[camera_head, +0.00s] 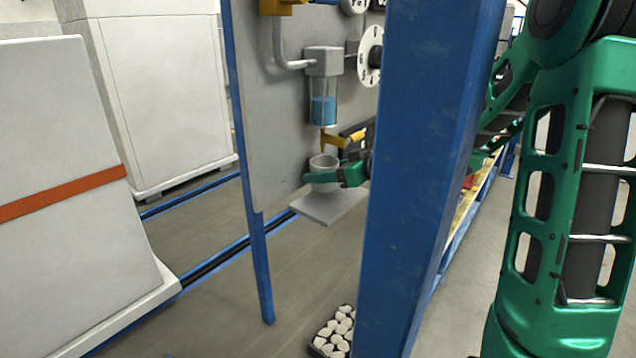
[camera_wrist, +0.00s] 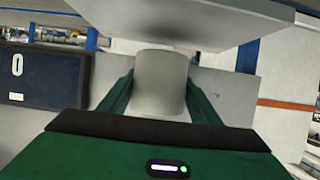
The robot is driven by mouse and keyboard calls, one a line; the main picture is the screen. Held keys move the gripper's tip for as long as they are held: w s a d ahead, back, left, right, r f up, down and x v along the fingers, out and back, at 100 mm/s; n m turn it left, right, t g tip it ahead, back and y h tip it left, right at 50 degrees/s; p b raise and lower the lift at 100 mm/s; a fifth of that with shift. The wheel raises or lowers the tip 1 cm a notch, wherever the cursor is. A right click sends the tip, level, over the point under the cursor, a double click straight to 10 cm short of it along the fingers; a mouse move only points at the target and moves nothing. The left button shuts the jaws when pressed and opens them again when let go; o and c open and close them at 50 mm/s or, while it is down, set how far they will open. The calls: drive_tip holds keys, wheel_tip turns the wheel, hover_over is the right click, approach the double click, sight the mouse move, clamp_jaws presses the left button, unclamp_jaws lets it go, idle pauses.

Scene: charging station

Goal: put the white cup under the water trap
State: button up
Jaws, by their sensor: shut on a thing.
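The water trap (camera_head: 323,88) is a clear bowl with blue liquid under a grey head, fixed to a grey panel. A yellow drain valve (camera_head: 328,142) hangs at its bottom. The white cup (camera_head: 323,163) is upright just below the valve, over a small grey shelf (camera_head: 322,208). My gripper (camera_head: 338,178) is shut on the cup from the right. In the wrist view the cup (camera_wrist: 160,78) sits between both green fingers, with the shelf (camera_wrist: 215,22) along the top of the picture. I cannot tell whether the cup's base touches the shelf.
A blue post (camera_head: 425,170) stands in front of the panel and hides much of my forearm. A dark display (camera_wrist: 45,78) is beside the gripper in the wrist view. A crate of white pieces (camera_head: 333,332) is on the floor. White cabinets (camera_head: 150,90) stand at the left.

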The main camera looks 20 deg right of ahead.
wheel_tip(320, 180, down, 2)
drive_tip(key=shift+f, duration=0.15)
drive_tip(key=o, duration=1.1)
drive_tip(key=shift+f, duration=0.1)
drive_tip(key=shift+c, duration=0.2)
drive_tip(key=shift+d, duration=0.1)
